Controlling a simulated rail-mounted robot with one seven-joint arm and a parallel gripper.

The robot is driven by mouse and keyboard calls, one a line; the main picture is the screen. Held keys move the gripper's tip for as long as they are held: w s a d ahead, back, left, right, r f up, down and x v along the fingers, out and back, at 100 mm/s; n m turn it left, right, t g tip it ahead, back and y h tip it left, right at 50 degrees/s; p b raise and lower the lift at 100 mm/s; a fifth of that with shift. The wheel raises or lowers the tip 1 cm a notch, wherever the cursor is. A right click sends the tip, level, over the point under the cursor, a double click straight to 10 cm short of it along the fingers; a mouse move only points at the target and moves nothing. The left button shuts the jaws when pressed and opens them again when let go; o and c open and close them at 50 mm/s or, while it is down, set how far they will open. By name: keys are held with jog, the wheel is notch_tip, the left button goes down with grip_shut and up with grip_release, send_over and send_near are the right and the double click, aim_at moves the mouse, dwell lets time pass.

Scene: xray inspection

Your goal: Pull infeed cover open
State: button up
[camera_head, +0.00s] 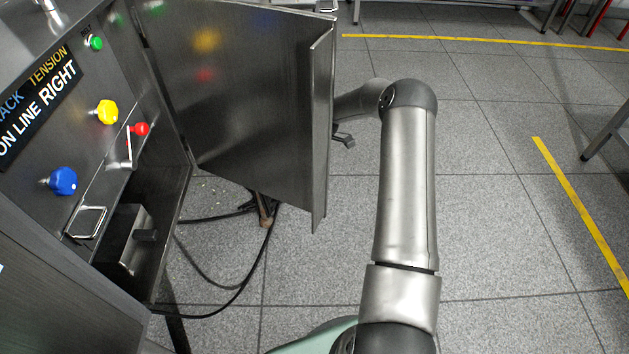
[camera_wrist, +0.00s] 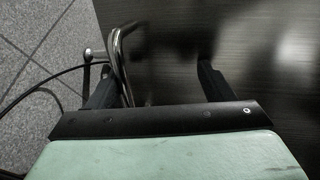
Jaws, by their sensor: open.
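The steel infeed cover (camera_head: 250,90) stands swung out from the left machine, its inner face towards the head camera. My arm reaches behind its free edge. Most of my gripper is hidden there; a small dark part shows beside the edge. In the wrist view, my gripper (camera_wrist: 157,70) is open in front of a dark brushed panel (camera_wrist: 270,60), which appears to be the cover's outer face. A bent metal handle (camera_wrist: 118,55) stands close beside the left finger, towards the inside of the jaws. I cannot tell if they touch. The right finger is near the panel.
The machine's front has a blue knob (camera_head: 62,181), a yellow knob (camera_head: 106,112), a red-knobbed lever (camera_head: 139,129) and a green button (camera_head: 96,43). Black cables (camera_head: 236,290) lie on the floor below the cover. Tiled floor (camera_head: 490,220) to the right is open.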

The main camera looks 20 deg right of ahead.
aim_at(313, 199)
jog(key=o, duration=0.6)
jog(key=s+r, duration=0.1)
jog(key=s+r+p, duration=0.1)
jog(key=r, duration=0.3)
jog(key=shift+s+d+r, duration=0.15)
jog(key=shift+s, duration=0.25)
jog(key=shift+c, duration=0.2)
jog(key=s+r+p, duration=0.2)
jog(key=s+r, duration=0.1)
jog(key=s, duration=0.2)
jog(key=shift+s+p, duration=0.15)
jog(key=shift+p, duration=0.2)
jog(key=s, duration=0.1)
jog(key=s+r, duration=0.1)
jog(key=s, duration=0.1)
jog(key=shift+s+r+p, duration=0.15)
jog(key=shift+r+p, duration=0.05)
jog(key=shift+p, duration=0.2)
jog(key=c, duration=1.2)
jog(key=shift+s, duration=0.7)
jog(key=shift+c, duration=0.2)
jog(key=shift+s+a, duration=0.15)
jog(key=shift+a, duration=0.05)
jog(key=shift+f, duration=0.1)
